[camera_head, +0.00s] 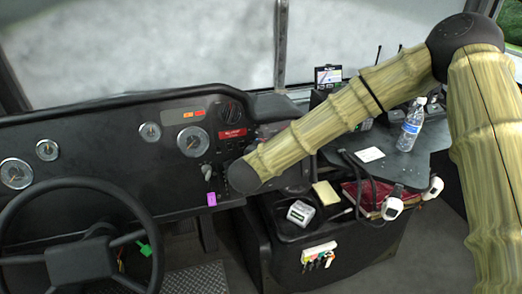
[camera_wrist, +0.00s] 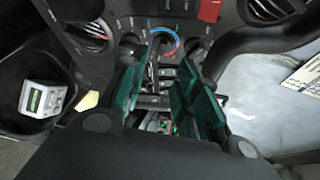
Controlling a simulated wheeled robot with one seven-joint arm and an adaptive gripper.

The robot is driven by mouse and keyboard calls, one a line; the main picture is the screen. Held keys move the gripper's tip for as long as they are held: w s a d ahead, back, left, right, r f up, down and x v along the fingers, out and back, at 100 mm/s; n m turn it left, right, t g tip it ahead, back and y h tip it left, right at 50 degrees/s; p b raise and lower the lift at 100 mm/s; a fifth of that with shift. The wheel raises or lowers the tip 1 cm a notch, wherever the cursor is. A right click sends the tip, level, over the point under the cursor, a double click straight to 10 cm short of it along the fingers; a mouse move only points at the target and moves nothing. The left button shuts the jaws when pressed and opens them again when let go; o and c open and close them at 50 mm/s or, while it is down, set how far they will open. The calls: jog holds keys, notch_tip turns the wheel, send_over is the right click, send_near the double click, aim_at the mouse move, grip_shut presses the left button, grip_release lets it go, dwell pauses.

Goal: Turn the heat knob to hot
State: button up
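The heat knob (camera_wrist: 164,46) is a small dark dial on the black dash panel, with a blue and red arc around it, in the upper middle of the wrist view. Where its pointer stands is too small to tell. My gripper (camera_wrist: 166,60) has two green fingers spread apart, with a gap between them. The knob shows beyond that gap, near the fingertips; whether they touch it I cannot tell. Nothing is visibly held. In the head view my arm's dark end hides the gripper and the knob.
Other dark knobs flank it on the left (camera_wrist: 130,42) and right (camera_wrist: 195,47). Round vents (camera_wrist: 88,37) are close by. In the head view the steering wheel (camera_head: 70,260) is at left; a water bottle (camera_head: 411,125) stands on the right-hand console, with a grey device (camera_head: 301,212) lower down.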

jog(key=shift+v, duration=2.75)
jog(key=s+d+f+n+g+y+p, duration=0.1)
jog(key=s+d+f+n+g, duration=0.15)
jog(key=s+f+n, duration=0.4)
jog(key=s+d+f+n+g+y+p, duration=0.1)
jog(key=s+d+f, duration=0.25)
jog(key=f, duration=0.55)
jog(key=s+d+f+n+g+y+p, duration=0.1)
jog(key=s+d+f+n+g, duration=0.1)
jog(key=s+f+n, duration=0.35)
jog(key=s+d+f+n+g, duration=0.2)
jog(key=s+d+f, duration=0.2)
jog(key=s, duration=0.5)
jog(key=s+d+f+n+g+p, duration=0.1)
jog(key=s+d+f+n+g, duration=0.2)
jog(key=s+d, duration=0.4)
jog(key=s+d+f+n+g+h+p, duration=0.1)
jog(key=s+d+f, duration=0.3)
jog(key=s, duration=0.7)
jog(key=shift+d+f+n+g, duration=0.3)
jog(key=shift+d+n+g, duration=0.4)
jog(key=shift+d, duration=0.35)
